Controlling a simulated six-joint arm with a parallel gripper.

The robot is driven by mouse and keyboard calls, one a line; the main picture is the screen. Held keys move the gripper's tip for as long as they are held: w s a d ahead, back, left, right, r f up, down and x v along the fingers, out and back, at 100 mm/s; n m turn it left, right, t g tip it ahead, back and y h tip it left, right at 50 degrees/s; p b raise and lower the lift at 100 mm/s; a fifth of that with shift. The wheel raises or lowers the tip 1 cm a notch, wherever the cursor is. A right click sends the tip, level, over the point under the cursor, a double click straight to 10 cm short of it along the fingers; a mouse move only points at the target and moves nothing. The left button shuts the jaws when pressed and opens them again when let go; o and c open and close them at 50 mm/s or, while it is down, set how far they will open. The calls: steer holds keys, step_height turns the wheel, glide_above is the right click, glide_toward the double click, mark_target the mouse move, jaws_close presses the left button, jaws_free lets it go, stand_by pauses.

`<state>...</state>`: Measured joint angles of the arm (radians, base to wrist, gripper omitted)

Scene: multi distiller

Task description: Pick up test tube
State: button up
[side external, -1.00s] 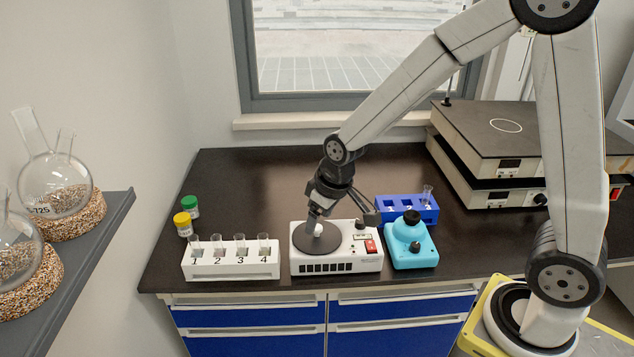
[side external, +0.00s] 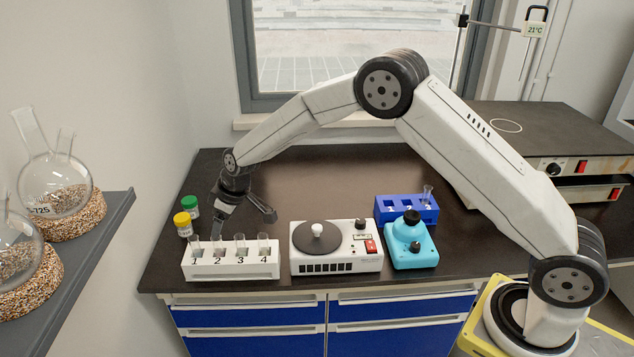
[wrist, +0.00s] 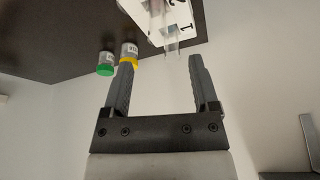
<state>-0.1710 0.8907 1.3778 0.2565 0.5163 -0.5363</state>
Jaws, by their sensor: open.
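Several clear test tubes stand in a white rack (side external: 231,266) with slots numbered 1 to 4, at the front left of the bench. The tube in slot 1 (side external: 196,244) is the leftmost. My gripper (side external: 222,222) hangs just behind the left part of the rack, above the bench. In the wrist view my gripper (wrist: 158,75) is open, with nothing between its pads. A clear tube (wrist: 172,50) by the numbered rack (wrist: 176,18) shows beyond the gap between the fingertips. A further tube (side external: 428,192) stands in a blue rack (side external: 427,214) at the right.
A yellow-capped jar (side external: 183,224) and a green-capped jar (side external: 190,206) stand left of my gripper. A white device with a dark disc (side external: 336,262) sits right of the rack, beside a turquoise device (side external: 411,243). The bench behind them is clear.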

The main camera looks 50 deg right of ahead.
mark_target(217, 240)
steer(key=shift+w+f, duration=0.1)
steer(key=shift+f, duration=0.05)
steer(key=shift+x, duration=1.25)
steer(key=shift+x, duration=2.6)
steer(key=shift+c, duration=0.2)
steer(key=shift+d, duration=0.1)
jaws_close()
